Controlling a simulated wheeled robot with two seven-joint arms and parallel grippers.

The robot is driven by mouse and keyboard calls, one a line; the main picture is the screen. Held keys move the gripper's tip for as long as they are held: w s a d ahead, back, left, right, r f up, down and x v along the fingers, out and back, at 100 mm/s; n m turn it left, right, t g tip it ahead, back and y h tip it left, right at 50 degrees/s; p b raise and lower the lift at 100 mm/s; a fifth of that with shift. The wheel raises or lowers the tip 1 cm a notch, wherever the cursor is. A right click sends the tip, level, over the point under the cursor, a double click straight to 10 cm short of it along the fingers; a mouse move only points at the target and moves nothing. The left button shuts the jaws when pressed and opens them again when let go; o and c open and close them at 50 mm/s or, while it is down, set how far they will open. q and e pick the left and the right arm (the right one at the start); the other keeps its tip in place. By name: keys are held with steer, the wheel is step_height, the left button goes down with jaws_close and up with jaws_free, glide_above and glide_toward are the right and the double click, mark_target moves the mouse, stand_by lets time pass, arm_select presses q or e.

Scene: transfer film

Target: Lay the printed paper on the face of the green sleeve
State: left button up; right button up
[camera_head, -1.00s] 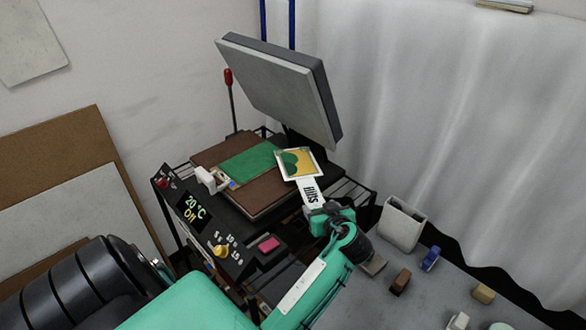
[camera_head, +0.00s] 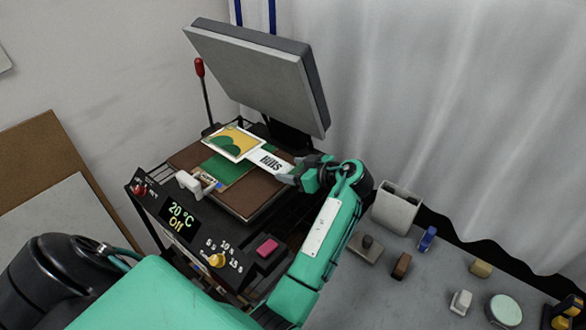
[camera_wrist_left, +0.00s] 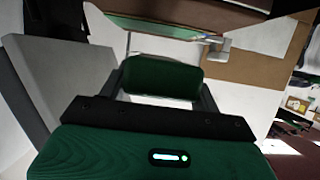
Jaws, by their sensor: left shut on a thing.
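The printed paper (camera_head: 234,143) has a white border, a yellow and green picture and a white tab reading "Hills". My left gripper (camera_head: 291,176) is shut on the tab end. In the head view the picture part overlaps the far part of the green sleeve (camera_head: 224,169), which lies flat on the brown press bed (camera_head: 248,195). I cannot tell whether the paper touches the sleeve. In the left wrist view, the pale paper (camera_wrist_left: 160,42) extends from between the fingers (camera_wrist_left: 160,88), and a green strip of sleeve shows beyond it. My right gripper is not in view.
The press's raised grey plate (camera_head: 260,75) hangs open above the bed. A red-knobbed lever (camera_head: 199,68) stands behind left. A white block (camera_head: 190,183) sits at the sleeve's near end. A grey bin (camera_head: 398,208) and several small items stand on the right table.

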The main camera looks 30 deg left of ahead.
arm_select(q)
steer(key=shift+a+f, duration=0.1)
steer(key=shift+f, duration=0.4)
steer(key=shift+f+b, duration=0.6)
steer(key=shift+f, duration=0.1)
steer(key=shift+f+b, duration=0.8)
steer(key=shift+f, duration=1)
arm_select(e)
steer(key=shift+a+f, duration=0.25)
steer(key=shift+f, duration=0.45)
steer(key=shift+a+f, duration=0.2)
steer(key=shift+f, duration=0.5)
arm_select(q)
steer(key=shift+f+b, duration=0.4)
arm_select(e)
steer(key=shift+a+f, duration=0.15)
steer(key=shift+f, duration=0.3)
arm_select(q)
steer(key=o, duration=1.1)
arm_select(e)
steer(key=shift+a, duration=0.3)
arm_select(q)
steer(key=shift+o, duration=0.2)
